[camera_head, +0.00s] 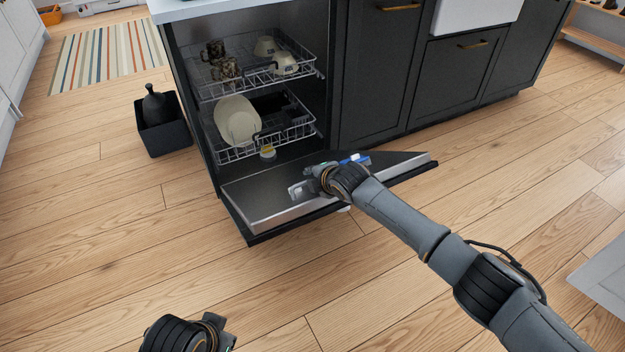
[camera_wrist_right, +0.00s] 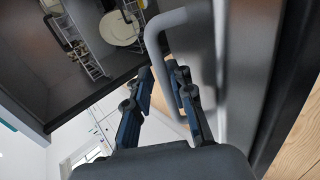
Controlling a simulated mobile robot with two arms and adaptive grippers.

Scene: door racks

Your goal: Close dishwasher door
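The dishwasher door (camera_head: 270,200) is folded down in front of the cabinet in the head view, lying low and near flat. My right gripper (camera_head: 308,184) is over the door's inner face, reaching in from the right. In the right wrist view, its two fingers (camera_wrist_right: 161,74) are apart, with a gap between them.
The dishwasher's upper rack (camera_head: 250,70) holds cups; its lower rack (camera_head: 290,120) holds a plate (camera_head: 238,121). A black bin (camera_head: 165,125) stands left of the cabinet. Dark cabinets (camera_head: 385,80) continue right. The wooden floor in front is mostly clear.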

